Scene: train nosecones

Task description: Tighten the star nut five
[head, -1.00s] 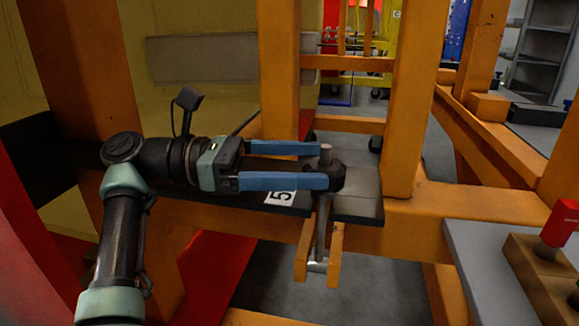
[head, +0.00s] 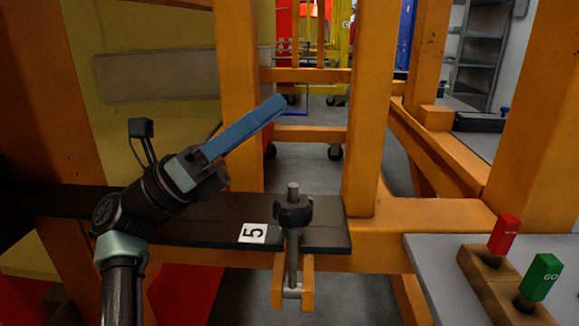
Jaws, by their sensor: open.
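The star nut (head: 293,211) is a dark lobed nut on an upright threaded bolt (head: 291,265), above the black plate (head: 200,222) beside a white label reading 5 (head: 254,233). The bolt runs down to a pin between two orange lugs (head: 306,284). My gripper (head: 268,109) has long blue fingers. It is up and to the left of the nut, apart from it, pointing up and right. The fingers overlap in this view, so the gap between them is hidden. Nothing shows held at the tips.
Orange frame posts (head: 366,110) stand behind the plate on both sides of the nut. At the lower right, a grey table (head: 440,275) bears a wooden block with a red block (head: 504,235) and a green GO block (head: 541,277). Shelving (head: 485,55) stands far back.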

